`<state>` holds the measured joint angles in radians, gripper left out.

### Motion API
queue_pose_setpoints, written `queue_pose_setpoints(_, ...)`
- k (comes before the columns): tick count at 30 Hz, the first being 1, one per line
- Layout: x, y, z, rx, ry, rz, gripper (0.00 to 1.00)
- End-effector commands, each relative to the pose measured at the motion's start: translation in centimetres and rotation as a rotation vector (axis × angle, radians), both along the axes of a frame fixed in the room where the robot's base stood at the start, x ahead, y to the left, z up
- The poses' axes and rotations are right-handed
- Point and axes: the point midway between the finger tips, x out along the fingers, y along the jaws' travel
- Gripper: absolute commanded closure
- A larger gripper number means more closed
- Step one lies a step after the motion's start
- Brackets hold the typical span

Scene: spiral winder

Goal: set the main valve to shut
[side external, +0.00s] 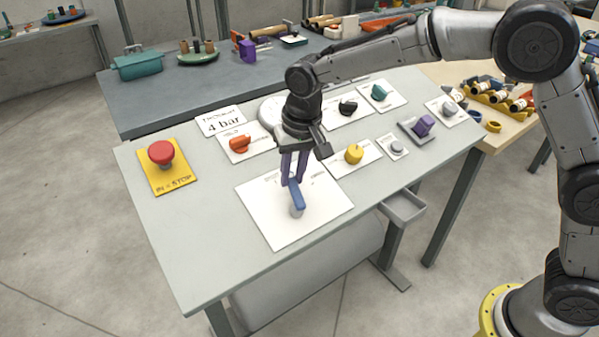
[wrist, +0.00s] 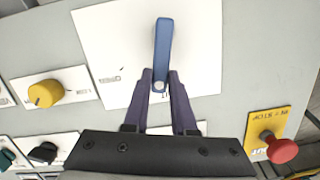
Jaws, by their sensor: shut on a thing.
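The blue lever (side external: 297,200) of a valve stands on a large white plate (side external: 262,222) near the front of the bench. In the wrist view the lever (wrist: 163,45) points nearly straight up the picture, away from my gripper. Small marks on the plate (wrist: 200,60) are too small to read surely. My gripper (side external: 291,182) comes down from above with its purple fingers on the lever's back end. In the wrist view the fingers (wrist: 160,76) are on both sides of the lever's near end, shut on it. A pale round spot shows at that end.
A red stop button (side external: 161,153) on a yellow plate stands left.

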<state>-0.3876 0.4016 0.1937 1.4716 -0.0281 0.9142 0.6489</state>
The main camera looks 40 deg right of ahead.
Motion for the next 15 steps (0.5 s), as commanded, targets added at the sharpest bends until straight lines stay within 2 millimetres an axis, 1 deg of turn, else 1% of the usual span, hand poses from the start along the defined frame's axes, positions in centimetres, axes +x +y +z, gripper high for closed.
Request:
queue_pose_setpoints(6,0.2,0.8,0.2,-0.044,-0.004,0.138,1.00)
queue_pose_setpoints(15,0.2,1.4,0.3,-0.077,-0.004,0.236,1.00)
